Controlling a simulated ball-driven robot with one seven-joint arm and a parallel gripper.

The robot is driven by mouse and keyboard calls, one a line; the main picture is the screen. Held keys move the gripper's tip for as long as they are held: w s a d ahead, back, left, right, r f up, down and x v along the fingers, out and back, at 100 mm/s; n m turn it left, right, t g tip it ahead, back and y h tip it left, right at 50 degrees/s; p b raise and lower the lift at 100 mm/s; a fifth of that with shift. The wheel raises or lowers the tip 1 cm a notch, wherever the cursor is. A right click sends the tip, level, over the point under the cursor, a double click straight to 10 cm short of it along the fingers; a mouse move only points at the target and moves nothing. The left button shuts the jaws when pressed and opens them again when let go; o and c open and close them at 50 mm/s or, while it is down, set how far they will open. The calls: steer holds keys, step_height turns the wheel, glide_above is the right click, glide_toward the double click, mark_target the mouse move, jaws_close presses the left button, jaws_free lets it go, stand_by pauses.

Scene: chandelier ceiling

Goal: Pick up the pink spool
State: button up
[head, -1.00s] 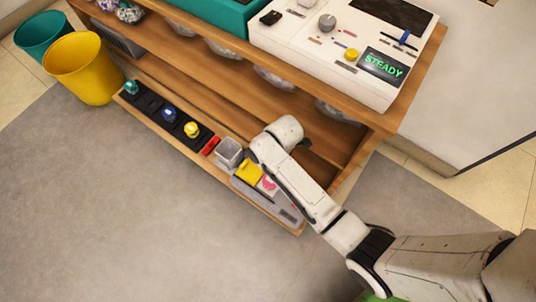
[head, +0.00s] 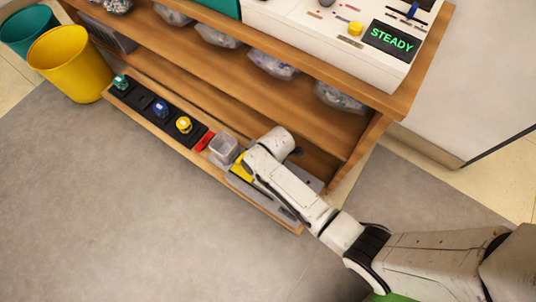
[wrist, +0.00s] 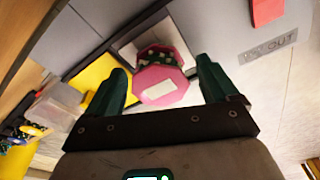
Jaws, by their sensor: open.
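The pink spool (wrist: 158,83) shows in the wrist view, with pink flanges, a dark speckled middle and a pale label on its near face. It sits by a pale square on the grey panel (wrist: 235,48). My gripper (wrist: 165,85) is open, with its two green fingers to the left and right of the spool; I cannot tell how deep the spool is between them. In the head view my arm hides the spool and the fingers.
A yellow block (head: 241,168) and a clear box (head: 223,149) lie beside the spool's place on the low shelf. A red piece (head: 204,141) and the yellow (head: 184,125), blue (head: 160,109) and green (head: 121,83) spools are farther left. The upper shelf edge (head: 330,85) overhangs. The floor in front is clear.

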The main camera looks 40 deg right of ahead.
steer(key=shift+r, duration=0.1)
steer(key=c, duration=1.2)
